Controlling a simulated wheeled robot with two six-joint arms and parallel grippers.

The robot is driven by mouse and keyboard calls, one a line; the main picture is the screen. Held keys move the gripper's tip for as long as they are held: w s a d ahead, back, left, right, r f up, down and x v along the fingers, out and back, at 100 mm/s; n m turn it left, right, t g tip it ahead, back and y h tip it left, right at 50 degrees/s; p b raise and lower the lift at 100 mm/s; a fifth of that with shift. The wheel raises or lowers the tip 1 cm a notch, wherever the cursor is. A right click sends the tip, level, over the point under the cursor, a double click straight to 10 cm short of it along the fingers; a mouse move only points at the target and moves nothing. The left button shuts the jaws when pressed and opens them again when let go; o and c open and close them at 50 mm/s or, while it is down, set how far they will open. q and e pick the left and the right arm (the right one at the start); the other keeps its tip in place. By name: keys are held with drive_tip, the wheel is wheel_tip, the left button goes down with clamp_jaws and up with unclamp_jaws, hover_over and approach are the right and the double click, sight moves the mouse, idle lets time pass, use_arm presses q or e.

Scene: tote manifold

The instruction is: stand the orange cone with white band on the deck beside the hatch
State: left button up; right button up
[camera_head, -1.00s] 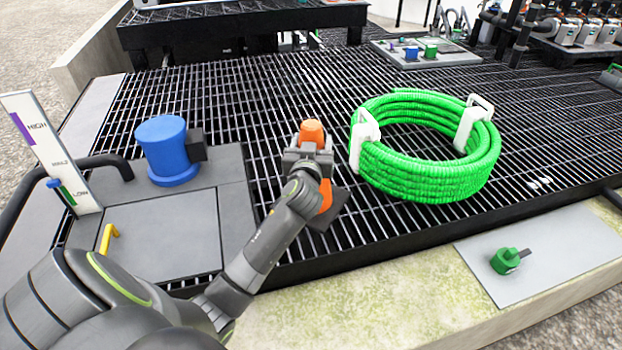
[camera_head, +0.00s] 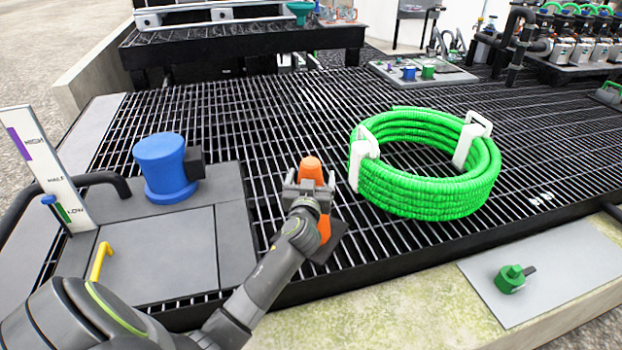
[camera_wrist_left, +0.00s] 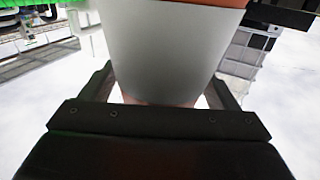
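The orange cone (camera_head: 325,228) with a dark square base stands out over the black grating deck (camera_head: 270,130), between the hatch and the green hose coil. My left gripper (camera_head: 309,188) is around its upper part, and its orange tip shows above the fingers. In the left wrist view the cone's white band (camera_wrist_left: 175,50) fills the space between the fingers, which look closed on it. I cannot tell whether the base touches the deck. The grey hatch (camera_head: 165,250) with a yellow handle (camera_head: 101,260) is left of the cone. My right gripper is not in view.
A green hose coil (camera_head: 425,195) with white clips lies close right of the cone. A blue cylinder (camera_head: 165,168) stands behind the hatch, near a level gauge board (camera_head: 40,165). A pale plate with a green valve (camera_head: 510,279) is at front right. Grating behind the cone is clear.

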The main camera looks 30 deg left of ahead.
use_arm(q)
drive_tip(key=shift+s, duration=0.1)
drive_tip(key=v, duration=1.2)
drive_tip(key=s+f+m+g+h, duration=0.1)
drive_tip(key=s+f+g+h, duration=0.45)
drive_tip(key=s+f, duration=0.95)
drive_tip(key=s+d+f+m+g+h, duration=0.1)
drive_tip(key=s+d+f+g, duration=0.1)
drive_tip(key=s, duration=0.2)
drive_tip(key=s+d+f+m+g+h, duration=0.1)
drive_tip(key=s+d+f+g, duration=0.1)
drive_tip(key=s, duration=0.3)
drive_tip(key=s+d+f+m+g+h+p, duration=0.1)
drive_tip(key=s+d+f+g, duration=0.1)
drive_tip(key=s, duration=0.3)
drive_tip(key=shift+s+d+f+g+h, duration=0.15)
drive_tip(key=shift+d+f+g, duration=0.05)
drive_tip(key=shift+f+g, duration=0.25)
drive_tip(key=shift+s+d+f+g+h, duration=0.1)
drive_tip(key=shift+d+f+g, duration=0.05)
drive_tip(key=shift+f+g, duration=0.2)
